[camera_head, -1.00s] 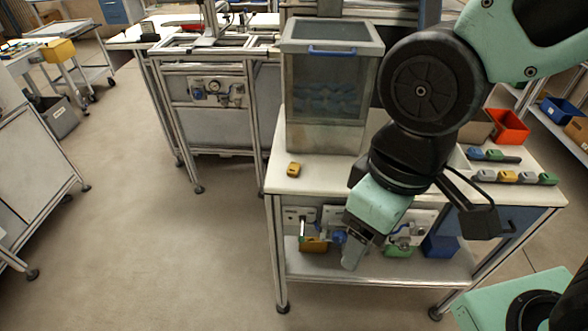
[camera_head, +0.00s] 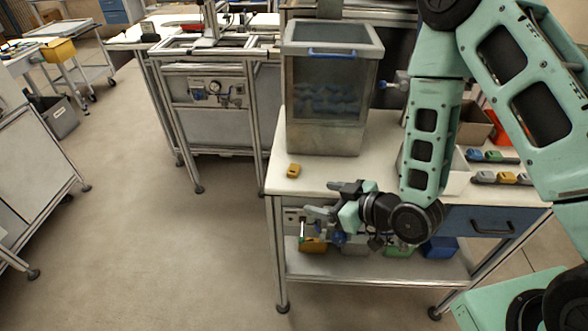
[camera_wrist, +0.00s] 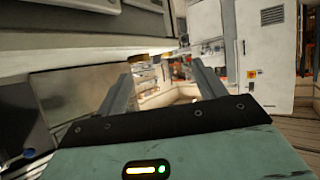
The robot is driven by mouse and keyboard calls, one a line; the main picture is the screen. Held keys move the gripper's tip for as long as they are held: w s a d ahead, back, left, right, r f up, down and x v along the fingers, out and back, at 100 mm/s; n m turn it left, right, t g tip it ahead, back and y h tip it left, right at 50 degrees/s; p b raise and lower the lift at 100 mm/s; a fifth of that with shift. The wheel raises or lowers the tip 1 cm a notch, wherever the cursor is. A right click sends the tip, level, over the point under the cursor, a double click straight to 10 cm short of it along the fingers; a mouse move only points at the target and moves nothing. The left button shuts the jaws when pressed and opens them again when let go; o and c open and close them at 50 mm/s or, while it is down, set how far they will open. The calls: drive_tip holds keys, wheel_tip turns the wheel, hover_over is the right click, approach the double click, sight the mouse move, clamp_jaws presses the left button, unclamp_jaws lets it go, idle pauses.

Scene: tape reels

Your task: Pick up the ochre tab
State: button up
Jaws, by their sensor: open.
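A small ochre tab (camera_head: 293,171) lies alone on the white tabletop (camera_head: 318,176), near its left front corner. Another ochre piece (camera_head: 506,177) sits in the row of small coloured pieces at the right of the table. My gripper (camera_head: 322,198) is at the table's front edge, to the right of and nearer than the lone tab, apart from it. Its fingers point left in the head view. In the wrist view my gripper (camera_wrist: 163,76) shows two parted fingers with nothing between them. The tab cannot be made out in the wrist view.
A clear bin with a blue handle (camera_head: 328,90) stands behind the lone tab. My arm crosses the right of the table. A red bin (camera_head: 492,123) stands at the back right. A shelf with coloured bins, including an ochre one (camera_head: 313,245), is below the tabletop.

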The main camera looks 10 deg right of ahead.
drive_tip(key=s+d+m+t, duration=0.2)
drive_tip(key=d+t, duration=0.2)
drive_tip(key=d, duration=0.1)
drive_tip(key=b, duration=0.9)
approach(295, 169)
drive_tip(key=b, duration=0.3)
drive_tip(key=w+b, duration=0.1)
drive_tip(key=b, duration=0.2)
drive_tip(key=shift+a+f, duration=0.2)
drive_tip(key=shift+f, duration=0.2)
drive_tip(key=shift+w+a+r+b, duration=0.15)
drive_tip(key=shift+w+r+b, duration=0.05)
drive_tip(key=shift+b, duration=0.1)
drive_tip(key=shift+w+a+p, duration=0.3)
drive_tip(key=shift+w+p, duration=0.05)
drive_tip(key=shift+w, duration=0.15)
drive_tip(key=shift+p+x, duration=0.9)
drive_tip(key=shift+x, duration=2.15)
drive_tip(key=shift+s, duration=0.1)
drive_tip(key=c, duration=1)
